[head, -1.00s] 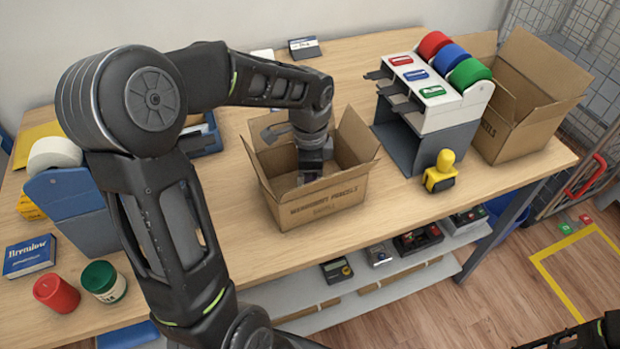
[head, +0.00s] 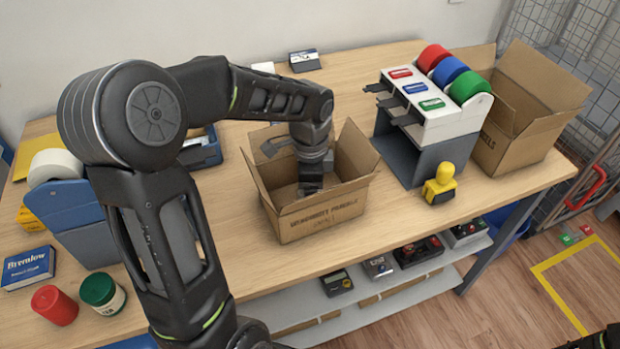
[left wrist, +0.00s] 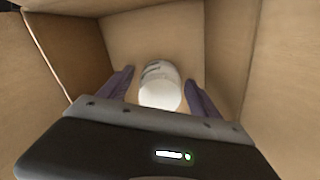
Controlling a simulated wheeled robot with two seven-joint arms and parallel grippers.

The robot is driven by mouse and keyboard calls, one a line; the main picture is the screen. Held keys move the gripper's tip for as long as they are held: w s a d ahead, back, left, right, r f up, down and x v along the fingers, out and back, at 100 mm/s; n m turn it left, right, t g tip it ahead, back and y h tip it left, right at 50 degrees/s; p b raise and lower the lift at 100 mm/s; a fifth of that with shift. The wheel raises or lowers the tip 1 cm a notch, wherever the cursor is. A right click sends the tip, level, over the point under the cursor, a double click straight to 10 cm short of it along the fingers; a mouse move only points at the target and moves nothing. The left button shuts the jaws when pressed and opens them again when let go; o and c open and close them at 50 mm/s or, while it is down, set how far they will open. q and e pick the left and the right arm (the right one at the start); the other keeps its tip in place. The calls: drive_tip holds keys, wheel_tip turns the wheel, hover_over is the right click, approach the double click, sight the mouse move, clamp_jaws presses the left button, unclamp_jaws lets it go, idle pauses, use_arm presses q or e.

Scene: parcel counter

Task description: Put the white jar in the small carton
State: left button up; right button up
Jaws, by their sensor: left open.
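The small carton (head: 322,220) stands open on the counter with its flaps up. My left gripper (head: 311,188) reaches down into it, and the carton's front wall partly hides the fingers. In the left wrist view, the white jar (left wrist: 161,92) is inside the carton, between the two spread fingers of the open left gripper (left wrist: 159,78). A gap shows on each side of the jar. Its pale end faces the camera, and a label shows farther along it. The jar is not visible in the head view.
A yellow stamp (head: 440,185) and a tape dispenser rack (head: 425,120) stand right of the carton, with a larger open carton (head: 530,110) beyond. A red jar (head: 54,305), a green-lidded jar (head: 103,293) and a blue box (head: 28,268) stand at the left.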

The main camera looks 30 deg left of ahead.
use_arm(q)
wheel_tip(320, 180, up, 12)
drive_tip(key=shift+r, duration=0.1)
idle(0.8)
